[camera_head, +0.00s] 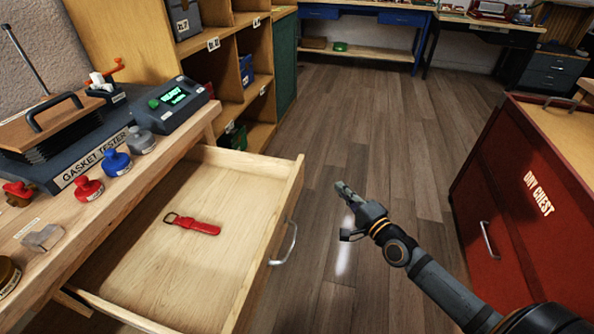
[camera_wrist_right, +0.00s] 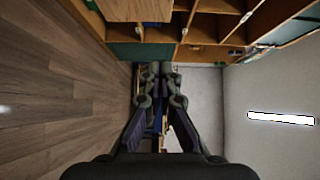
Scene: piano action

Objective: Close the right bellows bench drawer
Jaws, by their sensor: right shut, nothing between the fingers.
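The bench drawer (camera_head: 150,268) is pulled well out from the wooden bench at the left of the head view. A metal bar handle (camera_head: 285,244) is on its front panel. A red strap with a buckle (camera_head: 193,224) lies inside it. My right gripper (camera_head: 341,187) is shut and empty, above the floor to the right of the drawer front, apart from the handle. Its closed fingers also show in the right wrist view (camera_wrist_right: 161,68), where the drawer does not appear. My left gripper is not in view.
A red dry chest (camera_head: 500,190) stands at the right. Wooden shelves (camera_head: 235,60) stand behind the drawer. The floor (camera_head: 380,110) between is clear.

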